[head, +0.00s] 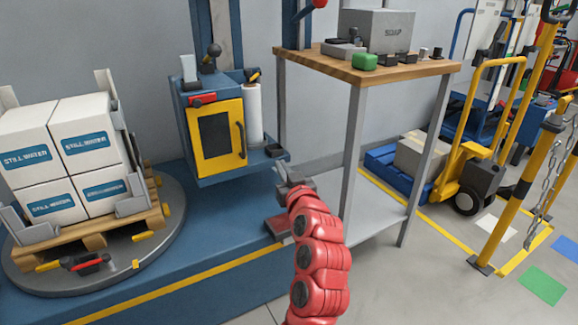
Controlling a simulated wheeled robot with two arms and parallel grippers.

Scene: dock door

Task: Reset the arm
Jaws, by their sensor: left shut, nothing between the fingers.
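My left arm, red and segmented, reaches up from the bottom centre of the head view. Its grey left gripper (282,171) is shut and empty. It is in front of the gap between the blue machine with the yellow-framed panel (215,138) and the wooden-topped table (352,68). A small dark tray (275,151) on the machine's side appears just above the fingertips; I cannot tell whether they touch. My right gripper is not in view.
Boxes of still water (85,150) stand on a pallet on a round turntable (165,237) at left. The table has a grey box (378,28) and small items on top. A yellow pallet jack (472,165) and yellow posts (515,195) stand at right.

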